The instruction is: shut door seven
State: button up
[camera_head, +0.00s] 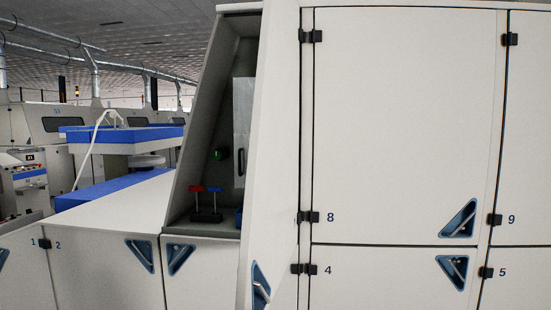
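A pale cabinet door (275,140) stands swung open, seen at a steep angle, on the left of door 8. It appears hinged on its right side, beside door 8's hinges. I cannot read a number 7 on it, but its place fits door seven. A blue triangular handle recess (261,286) shows low near its left edge. Left of it is the open compartment (211,130), with a red-topped lever (196,190), a blue-topped lever (214,190) and a green light or button (215,154) inside. The door hides part of the compartment. My gripper is not in view.
Door 8 (400,120), door 9 (529,120), door 4 (380,275) and door 5 (520,280) look shut. Lower doors 1 (22,265) and 2 (100,265) are at left. Blue-and-white machinery (120,140) stands behind. The floor is not visible.

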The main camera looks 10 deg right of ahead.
aim_at(270, 220)
jog(key=z, duration=0.05)
jog(key=i, duration=1)
jog(key=z, duration=0.25)
jog(key=k, duration=0.6)
jog(key=z, duration=1.35)
